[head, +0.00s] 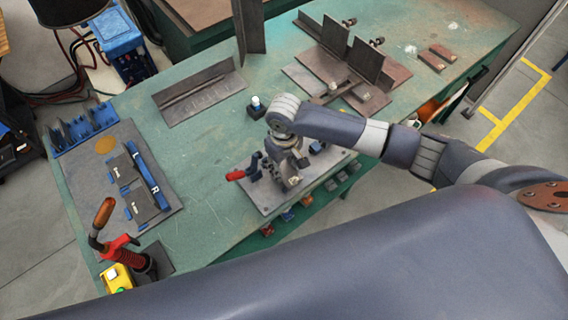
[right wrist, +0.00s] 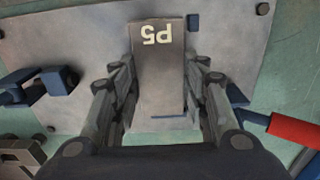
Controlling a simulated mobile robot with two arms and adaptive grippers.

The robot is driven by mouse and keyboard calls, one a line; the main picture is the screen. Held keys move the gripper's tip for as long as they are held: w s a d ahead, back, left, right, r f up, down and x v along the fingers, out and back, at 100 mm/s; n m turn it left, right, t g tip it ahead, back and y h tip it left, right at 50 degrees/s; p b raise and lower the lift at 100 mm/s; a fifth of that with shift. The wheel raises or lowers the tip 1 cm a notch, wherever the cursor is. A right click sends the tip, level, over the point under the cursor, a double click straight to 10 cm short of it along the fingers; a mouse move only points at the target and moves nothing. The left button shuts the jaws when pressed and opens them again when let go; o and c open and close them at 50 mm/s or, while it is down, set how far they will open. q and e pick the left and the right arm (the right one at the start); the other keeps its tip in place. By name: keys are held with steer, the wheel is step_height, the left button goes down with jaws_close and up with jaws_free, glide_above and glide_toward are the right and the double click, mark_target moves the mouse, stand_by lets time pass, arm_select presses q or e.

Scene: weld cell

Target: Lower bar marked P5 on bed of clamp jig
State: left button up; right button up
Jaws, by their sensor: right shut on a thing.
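My right gripper (head: 290,178) is over the clamp jig at the table's front edge, pointing down. In the right wrist view it is shut on the grey bar marked P5 (right wrist: 158,65), with a finger on each side. The label reads upside down there. The jig's grey bed (right wrist: 75,45) lies beneath the bar; I cannot tell whether they touch. The bed plate also shows in the head view (head: 262,206), with the jig's red clamp handle (head: 236,175) at its left. Blue jig blocks (right wrist: 60,80) stand beside the bar. My left gripper is not in view.
A grey board (head: 167,213) with dark plates and blue strips lies left of the jig. A torch with a red body (head: 120,246) and a yellow button box (head: 117,278) stand at the front left. Steel angle pieces (head: 200,92) lie behind.

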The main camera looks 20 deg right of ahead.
steer(key=shift+f, duration=0.15)
stand_by(0.4)
steer(key=o, duration=1.1)
step_height(320, 180, up, 12)
